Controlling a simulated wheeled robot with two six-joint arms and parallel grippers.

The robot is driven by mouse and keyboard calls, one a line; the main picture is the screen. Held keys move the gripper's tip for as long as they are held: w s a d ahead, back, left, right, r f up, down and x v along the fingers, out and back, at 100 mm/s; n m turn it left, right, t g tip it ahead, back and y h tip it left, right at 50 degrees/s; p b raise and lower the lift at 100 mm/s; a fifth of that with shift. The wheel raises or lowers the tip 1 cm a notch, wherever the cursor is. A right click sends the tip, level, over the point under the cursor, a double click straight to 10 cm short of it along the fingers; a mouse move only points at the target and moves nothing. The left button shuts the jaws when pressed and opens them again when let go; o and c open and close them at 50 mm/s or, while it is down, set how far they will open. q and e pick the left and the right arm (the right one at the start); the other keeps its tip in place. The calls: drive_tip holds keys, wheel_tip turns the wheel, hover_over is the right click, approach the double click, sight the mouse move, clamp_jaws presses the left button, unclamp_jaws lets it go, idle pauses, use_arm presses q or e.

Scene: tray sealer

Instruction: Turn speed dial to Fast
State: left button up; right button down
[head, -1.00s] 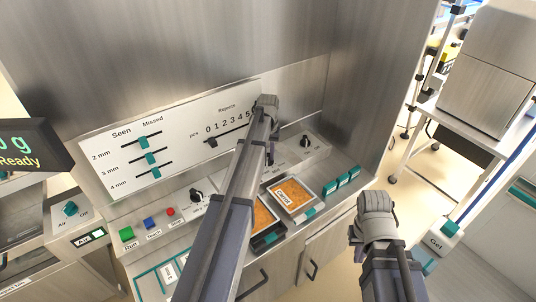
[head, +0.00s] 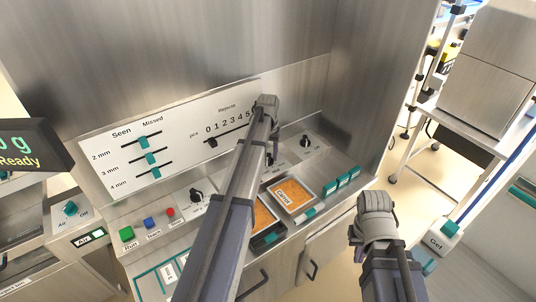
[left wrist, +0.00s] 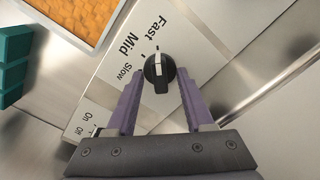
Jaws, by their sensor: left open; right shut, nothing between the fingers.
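The speed dial (left wrist: 159,70) is a round black knob with a white line, on a metal panel lettered Fast, Mid and Slow in the left wrist view. Its white line points up in that picture, toward the tick near Fast. My left gripper (left wrist: 158,78) is open, with its purple fingers on either side of the dial; I cannot tell whether they touch it.
Another black knob (head: 305,141) stands right of my left gripper. A further black dial (head: 196,195) and green (head: 127,234), blue and red buttons lie left. A food tray (head: 313,201) sits below the panel. A slider board (head: 185,150) stands behind.

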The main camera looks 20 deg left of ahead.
sight(268, 156)
use_arm(q)
drive_tip(key=shift+r, duration=0.1)
wheel_tip(268, 156, up, 8)
drive_tip(key=p, duration=0.7)
drive_tip(key=shift+p, duration=0.4)
drive_tip(key=shift+f, duration=0.2)
drive_tip(key=shift+d, duration=0.1)
drive_tip(key=s+d+m+y, duration=0.1)
drive_tip(key=s+d+m, duration=0.5)
drive_tip(key=s+d, duration=2)
drive_tip(key=shift+s+d+m, duration=0.3)
drive_tip(key=shift+s+d, duration=0.05)
drive_tip(key=shift+d, duration=0.45)
